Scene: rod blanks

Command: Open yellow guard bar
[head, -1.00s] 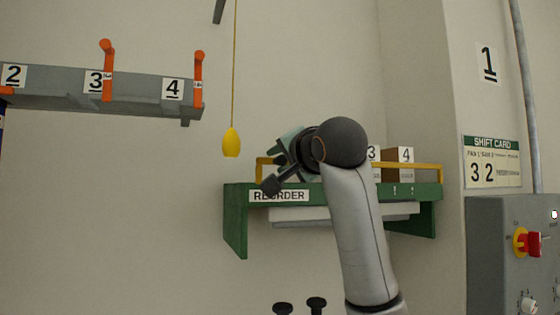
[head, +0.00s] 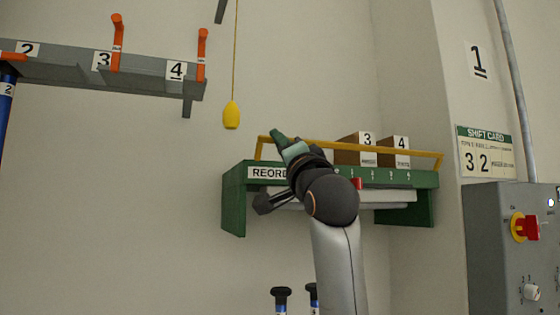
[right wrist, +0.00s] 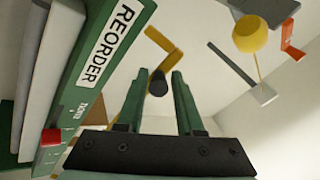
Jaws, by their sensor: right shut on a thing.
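The yellow guard bar (head: 340,145) runs across the front of the green shelf (head: 232,205), above its edge. My right gripper (head: 279,139) is at the bar's left part, its green fingers against it. In the right wrist view the fingers stand on both sides of a dark cylinder (right wrist: 157,82), with yellow bar (right wrist: 164,44) beyond it. The gripper is shut on the bar there; the exact contact is partly hidden. My left gripper is not in view.
Boxes marked 3 (head: 362,146) and 4 (head: 399,152) stand behind the bar. A yellow pendant (head: 231,116) hangs left of the shelf. A grey rack (head: 140,84) with orange levers is further left. A grey control box (head: 490,240) stands right.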

